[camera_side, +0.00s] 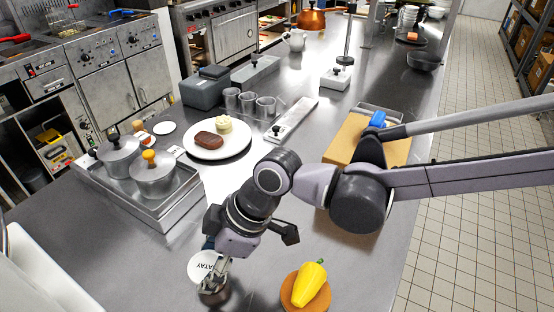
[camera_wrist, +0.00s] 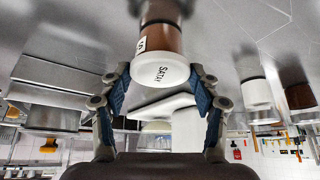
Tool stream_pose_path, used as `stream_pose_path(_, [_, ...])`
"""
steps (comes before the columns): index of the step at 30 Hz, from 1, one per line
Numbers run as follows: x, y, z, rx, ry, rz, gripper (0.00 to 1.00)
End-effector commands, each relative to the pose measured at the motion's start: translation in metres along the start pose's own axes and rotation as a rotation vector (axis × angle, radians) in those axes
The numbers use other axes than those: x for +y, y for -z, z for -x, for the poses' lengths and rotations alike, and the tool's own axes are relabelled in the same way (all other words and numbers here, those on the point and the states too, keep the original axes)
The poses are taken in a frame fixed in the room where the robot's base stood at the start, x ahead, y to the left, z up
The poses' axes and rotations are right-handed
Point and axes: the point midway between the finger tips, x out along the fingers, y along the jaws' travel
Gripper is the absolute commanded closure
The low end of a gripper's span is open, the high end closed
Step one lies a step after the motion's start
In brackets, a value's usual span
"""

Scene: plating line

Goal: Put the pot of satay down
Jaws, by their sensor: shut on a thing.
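The pot of satay is a dark brown jar with a white lid marked SATAY (camera_side: 205,266), at the bottom of the side view. In the wrist view the pot (camera_wrist: 163,68) is at the top centre, its lid facing the camera. My gripper (camera_side: 220,272) is shut on the pot, with a blue-padded finger on each side of it in the wrist view (camera_wrist: 160,88). The pot is over or on the steel counter (camera_side: 140,270). I cannot tell whether its base touches the counter, as its lower part is partly hidden by my gripper.
A yellow pepper (camera_side: 309,283) sits on a round brown board (camera_side: 291,300) just right of the pot. A steel tray (camera_side: 170,212) with lidded pans stands up and left. A white plate (camera_side: 239,145) with food lies beyond. Bare counter lies left of my gripper.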

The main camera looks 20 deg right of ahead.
Motion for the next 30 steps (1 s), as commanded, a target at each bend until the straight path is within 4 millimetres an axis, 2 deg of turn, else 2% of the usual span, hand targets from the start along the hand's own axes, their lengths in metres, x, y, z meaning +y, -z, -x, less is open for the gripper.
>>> stream_pose_path(4, [0.000,-0.001,-0.002,0.000,0.000,0.000,0.72])
stream_pose_path(5, [0.000,-0.001,-0.002,0.000,0.000,0.000,0.35])
stream_pose_path(7, [0.000,-0.001,-0.002,0.000,0.000,0.000,0.15])
stream_pose_path(20, [0.000,0.000,0.002,0.000,0.000,0.000,0.15])
stream_pose_path(26, [0.000,0.000,0.027,0.000,0.000,-0.001,0.15])
stream_pose_path(30, [0.000,0.000,0.055,0.000,0.000,-0.001,0.15])
